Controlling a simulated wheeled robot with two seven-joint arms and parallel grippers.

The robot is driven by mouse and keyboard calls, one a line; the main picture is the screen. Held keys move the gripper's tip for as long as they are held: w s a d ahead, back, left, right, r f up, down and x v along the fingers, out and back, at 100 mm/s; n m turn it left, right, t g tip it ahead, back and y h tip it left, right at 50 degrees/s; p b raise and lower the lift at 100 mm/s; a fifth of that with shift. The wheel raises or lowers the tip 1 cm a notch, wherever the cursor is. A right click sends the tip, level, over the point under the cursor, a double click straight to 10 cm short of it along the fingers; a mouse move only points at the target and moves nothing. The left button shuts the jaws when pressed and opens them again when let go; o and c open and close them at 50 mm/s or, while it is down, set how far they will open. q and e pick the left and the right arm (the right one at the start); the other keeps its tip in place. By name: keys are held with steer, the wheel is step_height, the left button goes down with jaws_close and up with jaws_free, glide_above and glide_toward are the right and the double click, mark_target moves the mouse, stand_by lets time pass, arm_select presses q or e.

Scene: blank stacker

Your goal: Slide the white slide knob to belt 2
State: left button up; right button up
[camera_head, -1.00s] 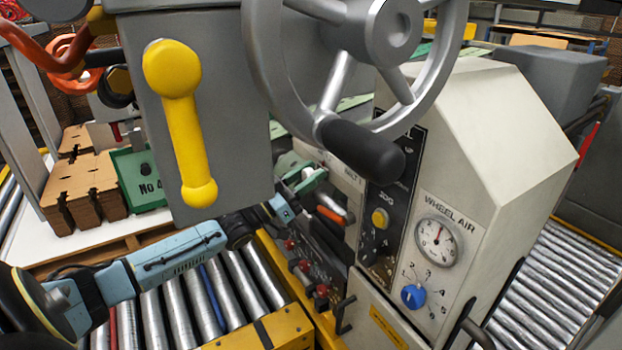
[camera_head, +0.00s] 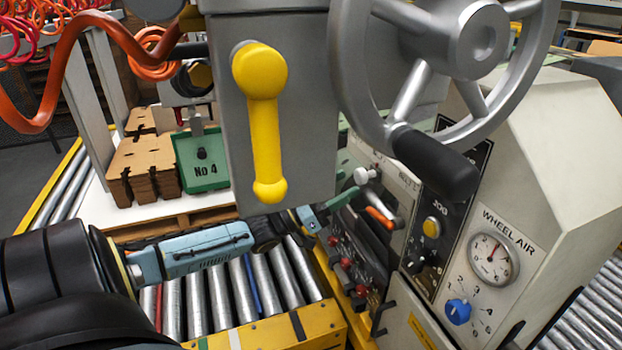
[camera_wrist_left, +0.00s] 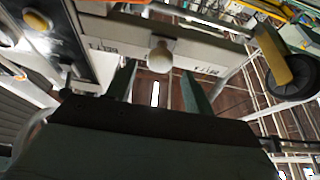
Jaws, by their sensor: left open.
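The white slide knob (camera_head: 362,175) sits on the side of the cream machine cabinet, just beyond my left gripper in the head view. In the left wrist view the round knob (camera_wrist_left: 160,57) shows between the green fingertips of my left gripper (camera_wrist_left: 158,70). My left gripper (camera_head: 345,192) is open, with its fingers apart on either side of the knob in that view. I cannot tell whether either finger touches it. Small labels flank the slot bar behind the knob; they are too blurred to read surely. My right gripper is not in view.
A large handwheel (camera_head: 345,75) and a yellow lever (camera_head: 265,130) on a grey housing hang above my left arm. Red knobs (camera_head: 346,264) line the panel below. A roller conveyor (camera_head: 230,290) lies under the arm. Cardboard blanks (camera_head: 145,165) and a green No 4 plate stand left.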

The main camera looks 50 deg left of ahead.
arm_select(q)
steer(key=p+v, duration=0.1)
steer(key=v, duration=0.7)
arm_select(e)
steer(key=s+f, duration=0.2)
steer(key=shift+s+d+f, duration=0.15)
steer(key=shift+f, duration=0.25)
